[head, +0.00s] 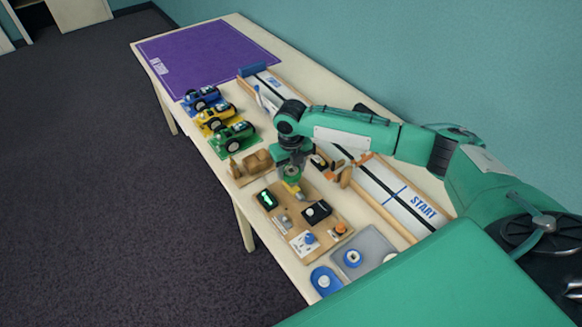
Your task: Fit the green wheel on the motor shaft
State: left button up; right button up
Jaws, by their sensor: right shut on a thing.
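My right gripper (292,186) points down over the back left part of a wooden board (283,236). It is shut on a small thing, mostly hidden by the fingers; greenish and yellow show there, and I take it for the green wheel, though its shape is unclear. A black box (317,211), perhaps the motor, sits on the board to the right of and in front of the gripper. Its shaft is too small to make out. I see no loose green wheel elsewhere. My left gripper is not in view.
The board also carries a dark box with a green mark (266,199), an orange knob (340,228) and a white card (304,242). A grey tray (376,244) and blue dish (318,272) lie in front. Blue, yellow and green cars (233,137) stand behind, left of the track (383,185).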

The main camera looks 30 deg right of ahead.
jog(key=shift+p, duration=0.35)
dwell(0.3)
jog(key=shift+f, duration=0.3)
dwell(0.6)
jog(key=shift+f, duration=1.25)
dwell(0.9)
jog(key=shift+p, duration=0.45)
dwell(0.4)
jog(key=o, duration=1.4)
jog(key=shift+o, duration=0.2)
